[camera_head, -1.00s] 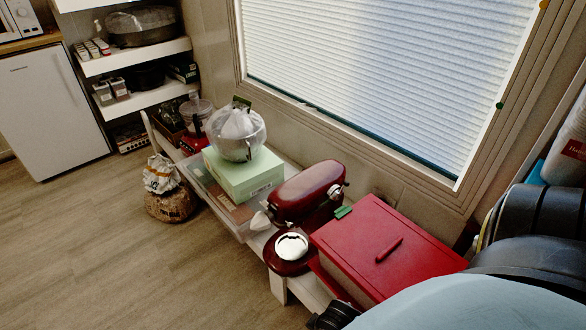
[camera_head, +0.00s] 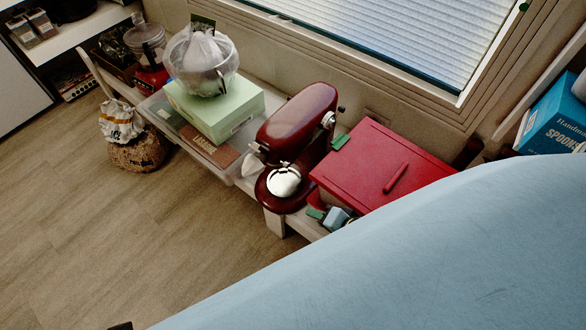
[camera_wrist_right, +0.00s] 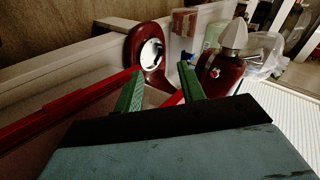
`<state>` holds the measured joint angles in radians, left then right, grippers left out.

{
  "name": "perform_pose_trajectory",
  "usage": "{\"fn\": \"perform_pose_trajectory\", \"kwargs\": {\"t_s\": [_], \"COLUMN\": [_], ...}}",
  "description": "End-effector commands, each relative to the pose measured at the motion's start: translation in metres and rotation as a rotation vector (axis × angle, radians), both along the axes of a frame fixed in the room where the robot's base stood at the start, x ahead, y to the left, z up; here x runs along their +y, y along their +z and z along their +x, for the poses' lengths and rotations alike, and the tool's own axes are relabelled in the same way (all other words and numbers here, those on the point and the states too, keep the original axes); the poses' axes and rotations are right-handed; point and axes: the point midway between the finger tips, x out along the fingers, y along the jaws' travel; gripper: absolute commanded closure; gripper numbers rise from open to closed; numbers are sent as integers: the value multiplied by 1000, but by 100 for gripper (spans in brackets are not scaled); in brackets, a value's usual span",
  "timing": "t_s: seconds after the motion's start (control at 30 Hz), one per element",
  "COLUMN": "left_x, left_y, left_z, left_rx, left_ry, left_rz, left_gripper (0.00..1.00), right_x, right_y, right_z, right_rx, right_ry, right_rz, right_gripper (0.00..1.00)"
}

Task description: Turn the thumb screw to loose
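A dark red stand mixer (camera_head: 297,122) stands on the low bench in the head view, with a silver bowl-like disc at its base. A small silver knob (camera_head: 328,119), which looks like the thumb screw, sits on the side of its head. The wrist view shows the red mixer head (camera_wrist_right: 222,75) with a pale cone at right. My right gripper (camera_wrist_right: 162,72) has two green fingers apart, with nothing held, short of the mixer. In the head view my light blue arm hides most of it; a green piece (camera_head: 316,213) beside the red box looks like a fingertip. My left gripper is out of view.
A pale green box (camera_head: 215,108) carrying a wrapped bowl stands left. The floor (camera_head: 130,235) in front is clear.

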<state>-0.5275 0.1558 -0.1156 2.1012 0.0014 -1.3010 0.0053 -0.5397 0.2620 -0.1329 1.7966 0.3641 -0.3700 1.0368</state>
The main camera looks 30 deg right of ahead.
Motion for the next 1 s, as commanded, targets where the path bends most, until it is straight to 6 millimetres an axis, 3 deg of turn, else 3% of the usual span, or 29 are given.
{"fn": "perform_pose_trajectory", "kwargs": {"t_s": [0.2, 0.4, 0.57, 0.73, 0.87, 1.0], "left_x": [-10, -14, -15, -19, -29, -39], "left_y": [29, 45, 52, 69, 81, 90], "left_z": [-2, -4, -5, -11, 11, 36], "left_rx": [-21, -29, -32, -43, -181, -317], "left_ry": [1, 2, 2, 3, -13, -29], "left_rz": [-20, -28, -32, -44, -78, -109], "left_gripper": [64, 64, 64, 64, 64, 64], "right_x": [-8, -19, -21, -17, -13, -11], "right_y": [33, 52, 54, 48, 40, 37], "right_z": [19, 25, 32, 56, 83, 97], "right_rx": [-148, -209, -223, -226, -226, -224], "right_ry": [-379, -534, -563, -562, -562, -562], "right_rz": [573, 872, 934, 935, 933, 931], "right_gripper": [60, 60, 60, 60, 60, 60]}}
